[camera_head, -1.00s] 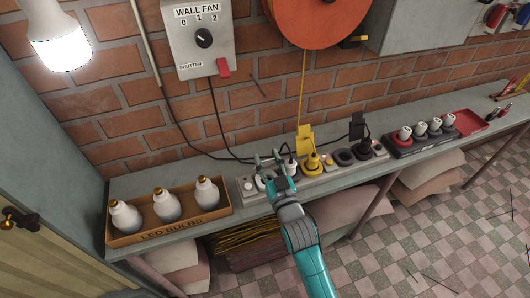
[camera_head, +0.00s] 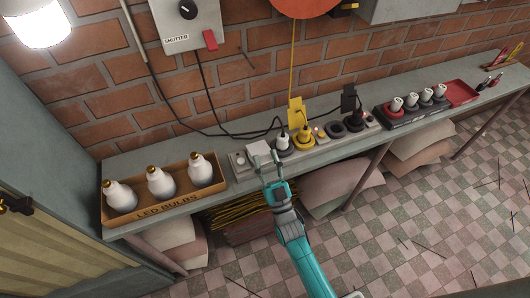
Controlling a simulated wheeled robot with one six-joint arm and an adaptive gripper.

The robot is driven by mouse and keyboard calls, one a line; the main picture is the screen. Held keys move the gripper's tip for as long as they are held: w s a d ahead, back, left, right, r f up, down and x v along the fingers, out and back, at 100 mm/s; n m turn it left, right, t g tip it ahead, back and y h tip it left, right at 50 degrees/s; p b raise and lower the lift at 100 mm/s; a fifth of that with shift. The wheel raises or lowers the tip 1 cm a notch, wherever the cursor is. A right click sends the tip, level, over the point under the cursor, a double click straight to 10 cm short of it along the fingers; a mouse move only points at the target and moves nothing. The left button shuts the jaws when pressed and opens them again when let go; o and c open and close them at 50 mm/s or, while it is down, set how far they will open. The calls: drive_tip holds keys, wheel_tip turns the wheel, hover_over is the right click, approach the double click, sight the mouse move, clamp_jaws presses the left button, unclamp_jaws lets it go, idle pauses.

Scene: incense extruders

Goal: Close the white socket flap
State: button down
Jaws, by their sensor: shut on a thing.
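The long power strip (camera_head: 240,170) lies along the bench, with sockets in a row. The white socket flap (camera_head: 259,148) shows as a pale plate at the white socket, left of the white plug (camera_head: 283,141). My gripper (camera_head: 266,159) reaches up from below, its fingers at the near edge of the flap and shut on it. The fingers partly hide the flap and the socket, so the flap's exact angle is hard to tell. The yellow flap (camera_head: 296,111) and the black flap (camera_head: 349,100) stand upright behind their plugs.
A yellow plug (camera_head: 305,134) and a black plug (camera_head: 353,117) sit in the strip to the right. A bulb box (camera_head: 209,192) stands on the left. A black holder with white-topped items (camera_head: 385,119) and a red tray (camera_head: 462,94) are further right. Cords run behind.

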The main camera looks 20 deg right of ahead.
sight(264, 158)
wheel_tip(264, 158, down, 2)
drive_tip(key=shift+s+t, duration=0.1)
drive_tip(key=shift+t, duration=0.8)
drive_tip(key=shift+s+f, duration=0.1)
drive_tip(key=shift+f, duration=0.7)
drive_tip(key=c, duration=0.6)
unclamp_jaws()
drive_tip(key=shift+o, duration=0.2)
drive_tip(key=v, duration=1.2)
